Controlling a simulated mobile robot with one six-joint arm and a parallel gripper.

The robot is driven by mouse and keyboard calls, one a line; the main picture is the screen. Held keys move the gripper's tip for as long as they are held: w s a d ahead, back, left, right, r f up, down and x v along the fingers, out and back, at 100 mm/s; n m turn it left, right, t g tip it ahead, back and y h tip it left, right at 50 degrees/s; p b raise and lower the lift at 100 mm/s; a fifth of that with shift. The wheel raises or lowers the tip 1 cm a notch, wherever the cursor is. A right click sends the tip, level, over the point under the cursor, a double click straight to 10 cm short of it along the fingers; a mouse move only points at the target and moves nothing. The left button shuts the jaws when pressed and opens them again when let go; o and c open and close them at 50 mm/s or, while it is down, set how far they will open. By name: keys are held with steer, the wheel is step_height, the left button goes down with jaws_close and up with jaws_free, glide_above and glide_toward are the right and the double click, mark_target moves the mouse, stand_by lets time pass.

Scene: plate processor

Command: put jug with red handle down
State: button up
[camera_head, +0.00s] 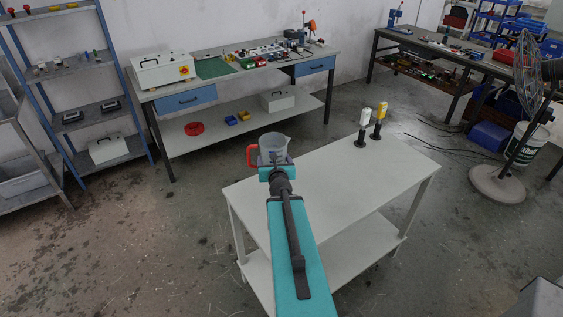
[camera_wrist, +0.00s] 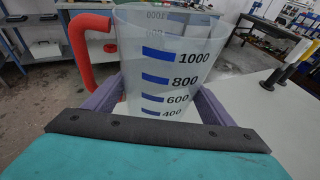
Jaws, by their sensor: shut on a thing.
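The jug with the red handle (camera_wrist: 165,62) is clear, with blue bars and numbers up to 1000. It is upright between the fingers of my gripper (camera_wrist: 160,105), which is shut on its body. The red handle (camera_wrist: 88,50) points left. In the head view the jug (camera_head: 274,147) is at the far left corner of the white table (camera_head: 350,170), with my gripper (camera_head: 276,166) on its near side. The jug's base is hidden, so I cannot tell whether it touches the table top.
Two upright tools on black stands, one white (camera_head: 364,123) and one yellow (camera_head: 379,118), stand at the table's back edge. The table's right half is clear. A workbench (camera_head: 230,70) stands behind, shelves (camera_head: 75,90) at left, a fan (camera_head: 520,110) at right.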

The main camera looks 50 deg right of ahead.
steer(key=w+a+r+n+t+y+b, duration=0.15)
steer(key=w+a+n+y, duration=0.4)
steer(key=a, duration=0.75)
steer(key=w+a+r+n+t+y, duration=0.3)
steer(key=w+a+y, duration=0.35)
steer(key=a, duration=0.55)
steer(key=s+a+r+n+g+y, duration=0.1)
steer(key=s+a+n+g+y, duration=0.1)
steer(key=a, duration=1)
steer(key=s+a+r+n+g+y+b, duration=0.1)
steer(key=a+n+g+y, duration=0.4)
steer(key=a, duration=0.7)
steer(key=s+n+y, duration=0.1)
steer(key=n+y, duration=0.1)
steer(key=n, duration=0.1)
steer(key=shift+s+a+r+n+y+b, duration=0.15)
steer(key=shift+s+r+n+y+b, duration=0.05)
steer(key=shift+r+n+y+b, duration=0.15)
steer(key=shift+f, duration=0.1)
